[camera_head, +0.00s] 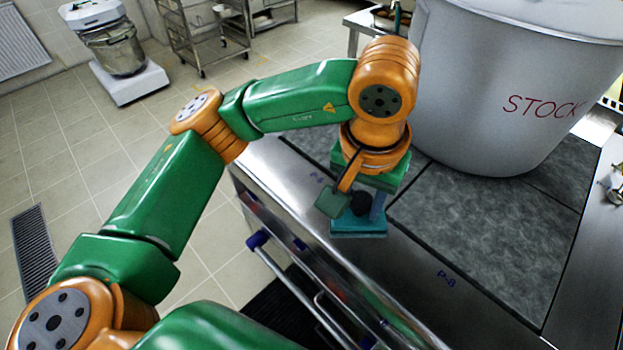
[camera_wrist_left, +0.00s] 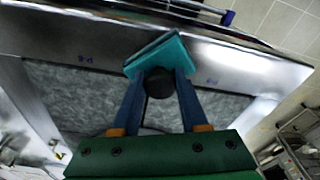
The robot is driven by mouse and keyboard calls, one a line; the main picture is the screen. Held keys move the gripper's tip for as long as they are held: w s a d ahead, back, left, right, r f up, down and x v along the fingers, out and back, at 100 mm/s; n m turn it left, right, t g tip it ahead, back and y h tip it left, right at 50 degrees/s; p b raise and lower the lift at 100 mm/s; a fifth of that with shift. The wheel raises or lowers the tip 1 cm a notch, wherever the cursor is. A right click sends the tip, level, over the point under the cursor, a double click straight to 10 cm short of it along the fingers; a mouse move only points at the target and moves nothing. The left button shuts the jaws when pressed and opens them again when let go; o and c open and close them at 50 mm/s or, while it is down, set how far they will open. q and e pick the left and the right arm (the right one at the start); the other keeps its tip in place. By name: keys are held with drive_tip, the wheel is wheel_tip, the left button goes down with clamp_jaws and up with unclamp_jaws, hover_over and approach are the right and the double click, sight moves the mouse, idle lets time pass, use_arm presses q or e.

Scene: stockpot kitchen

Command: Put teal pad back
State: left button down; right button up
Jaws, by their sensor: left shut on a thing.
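The teal pad (camera_head: 358,228) is a flat block with a dark round knob (camera_head: 360,203) on top. My left gripper (camera_head: 361,207) is above it with its fingers around the knob, pointing down at the front edge of the stove top. In the left wrist view the teal pad (camera_wrist_left: 160,55) lies beyond the fingertips, and the dark knob (camera_wrist_left: 159,84) sits between them. I cannot tell whether the pad touches the metal surface. My right gripper is out of view.
A large grey stockpot (camera_head: 500,95) marked "STOCK" stands on the dark hob plates (camera_head: 490,235) behind and right of the gripper. The metal front edge carries labels such as "P-8" (camera_head: 446,278). A blue-ended rail (camera_head: 258,240) runs along the stove front.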

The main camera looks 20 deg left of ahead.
use_arm(q)
drive_tip(key=w+a+f+p, duration=0.1)
drive_tip(key=w+a+f, duration=0.1)
drive_tip(key=f, duration=0.1)
drive_tip(key=w+a+f+p, duration=0.1)
drive_tip(key=w+a+f, duration=0.1)
drive_tip(key=w+f, duration=0.1)
drive_tip(key=w+a+f+p, duration=0.1)
drive_tip(key=w+a+f, duration=0.1)
drive_tip(key=f, duration=0.3)
drive_tip(key=shift+w+p, duration=0.35)
drive_tip(key=shift+w, duration=0.35)
drive_tip(key=shift+a+f+b, duration=0.1)
drive_tip(key=shift+f+b, duration=0.3)
drive_tip(key=shift+c, duration=2.2)
unclamp_jaws()
drive_tip(key=shift+r, duration=0.1)
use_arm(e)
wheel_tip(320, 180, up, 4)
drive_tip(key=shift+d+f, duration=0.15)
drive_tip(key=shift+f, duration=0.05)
